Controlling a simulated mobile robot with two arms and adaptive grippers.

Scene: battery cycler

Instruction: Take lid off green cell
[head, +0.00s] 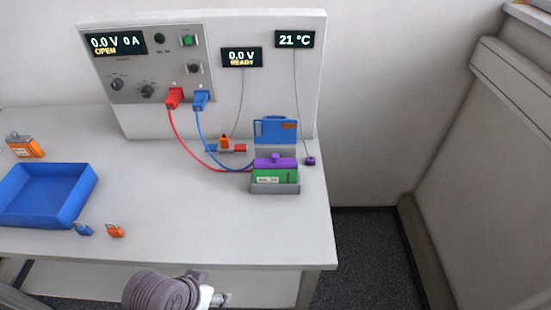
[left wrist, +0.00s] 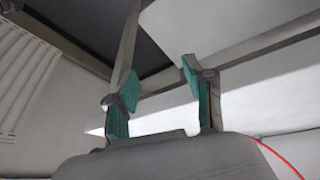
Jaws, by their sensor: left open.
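The green cell (head: 270,180) stands in a grey holder (head: 275,188) near the right end of the table. A purple lid (head: 275,165) with a round knob sits on top of the cell. My left gripper (head: 215,298) is low at the table's front edge, well short of the cell, and mostly cut off below. In the left wrist view my left gripper's fingers (left wrist: 163,100), with teal pads, stand apart with nothing between them. The cell and lid do not show in that view. My right gripper is in neither view.
A cycler panel (head: 150,75) with red and blue leads stands at the back. A blue case (head: 276,130) is behind the cell. The front middle table is clear.

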